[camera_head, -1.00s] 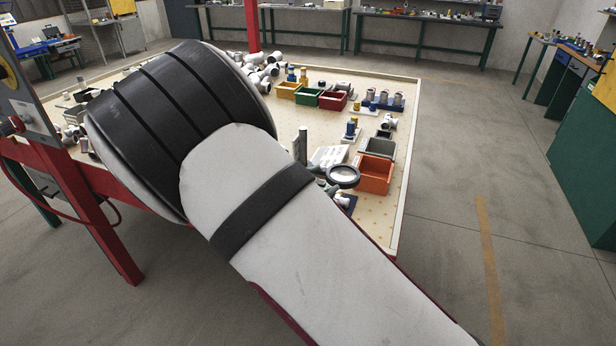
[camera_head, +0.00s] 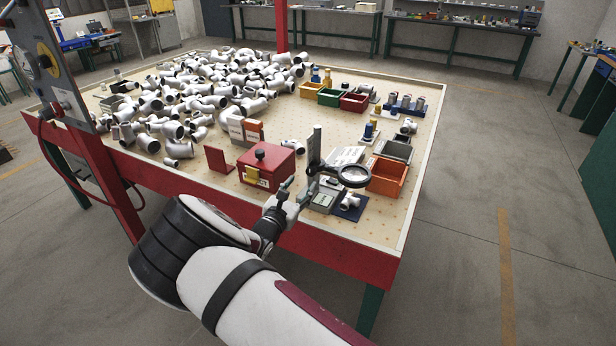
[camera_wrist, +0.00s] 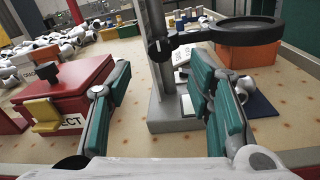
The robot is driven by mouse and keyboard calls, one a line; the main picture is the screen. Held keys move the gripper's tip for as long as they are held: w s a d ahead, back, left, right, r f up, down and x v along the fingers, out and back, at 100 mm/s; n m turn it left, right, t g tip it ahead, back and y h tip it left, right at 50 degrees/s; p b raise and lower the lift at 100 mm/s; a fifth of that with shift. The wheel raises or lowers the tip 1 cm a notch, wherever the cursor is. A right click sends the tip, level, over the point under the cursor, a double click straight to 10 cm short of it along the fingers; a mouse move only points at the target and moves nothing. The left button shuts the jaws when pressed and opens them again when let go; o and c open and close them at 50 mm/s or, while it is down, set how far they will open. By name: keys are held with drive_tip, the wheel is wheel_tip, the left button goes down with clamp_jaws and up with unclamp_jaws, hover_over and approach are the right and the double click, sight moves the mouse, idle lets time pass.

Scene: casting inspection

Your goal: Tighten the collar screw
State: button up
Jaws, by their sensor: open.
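The magnifier stand has an upright grey post (camera_head: 316,145) on a grey base (camera_wrist: 175,112) and a dark ring lens (camera_head: 354,175). The collar (camera_wrist: 162,48) joins the lens arm to the post; a small light spot on it may be the screw, too small to be sure. In the wrist view the ring lens (camera_wrist: 248,31) reaches to the right. My gripper (camera_wrist: 160,68) is open and empty, its teal-padded fingers apart with the post seen between them, farther off. In the head view my gripper (camera_head: 287,190) is at the table's front edge, just left of the stand.
A red reject box (camera_head: 268,168) with a black knob stands close left of my gripper. An orange bin (camera_head: 388,178) is right of the lens. A small white fitting (camera_head: 350,200) lies in front. Many white fittings (camera_head: 200,90) cover the table's far left.

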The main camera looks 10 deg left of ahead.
sight(310, 173)
drive_tip(key=x, duration=0.6)
drive_tip(key=shift+d, duration=0.1)
clamp_jaws()
